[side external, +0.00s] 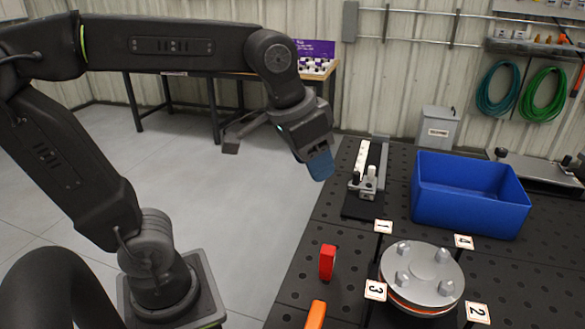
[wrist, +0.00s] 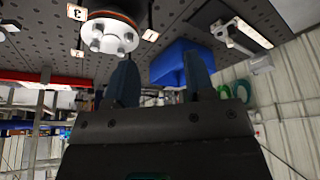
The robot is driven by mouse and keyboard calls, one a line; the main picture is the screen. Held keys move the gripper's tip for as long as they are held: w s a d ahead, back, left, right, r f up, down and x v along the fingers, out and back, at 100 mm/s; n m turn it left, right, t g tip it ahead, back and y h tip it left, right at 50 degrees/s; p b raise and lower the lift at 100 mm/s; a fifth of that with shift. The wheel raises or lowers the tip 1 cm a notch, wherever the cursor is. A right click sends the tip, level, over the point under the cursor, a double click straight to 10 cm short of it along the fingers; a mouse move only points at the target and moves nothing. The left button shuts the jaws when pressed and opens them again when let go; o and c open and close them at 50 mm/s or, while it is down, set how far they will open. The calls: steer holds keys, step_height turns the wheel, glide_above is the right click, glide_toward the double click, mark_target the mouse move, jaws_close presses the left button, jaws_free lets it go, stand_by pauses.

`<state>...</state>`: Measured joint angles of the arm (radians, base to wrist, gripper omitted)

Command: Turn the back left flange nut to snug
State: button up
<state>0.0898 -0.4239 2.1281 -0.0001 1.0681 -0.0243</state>
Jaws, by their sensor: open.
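A round grey flange (side external: 425,270) with an orange ring under it lies on the dark perforated table at the front right of the side view. Several nuts stand on its top; the back left one (side external: 403,249) is nearest card 1. The flange (wrist: 112,22) and its nuts also show at the upper left of the wrist view. I cannot tell there which nut is which, or how tight any is. My gripper (side external: 320,165) has blue fingertips and hangs well above and left of the flange. In the wrist view its fingers (wrist: 161,82) are apart with nothing held between them.
Number cards such as card 1 (side external: 383,226) surround the flange. A blue bin (side external: 468,195) stands behind it. A dark fixture with a pale bar (side external: 365,180) is at the back left. A red block (side external: 327,262) and an orange piece (side external: 315,314) are on the left.

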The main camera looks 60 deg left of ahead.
steer(key=shift+s+a+f+t, duration=0.15)
steer(key=shift+s+a+f, duration=0.15)
steer(key=shift+s+f, duration=0.35)
steer(key=shift+s+a+f+t, duration=0.15)
steer(key=shift+s+a+f, duration=0.15)
steer(key=shift+s, duration=0.5)
steer(key=w+d+r+n+g, duration=0.1)
steer(key=w+d+r, duration=0.15)
steer(key=w, duration=0.35)
steer(key=w+d+r+n+g, duration=0.1)
steer(key=w+d+r, duration=0.1)
steer(key=w+d, duration=0.3)
steer(key=n+g, duration=0.2)
steer(key=g, duration=0.1)
glide_toward(444, 252)
step_height(444, 252, down, 9)
steer(key=shift+s+d+f, duration=0.1)
steer(key=shift+d+f, duration=0.05)
steer(key=shift+c, duration=0.2)
jaws_close()
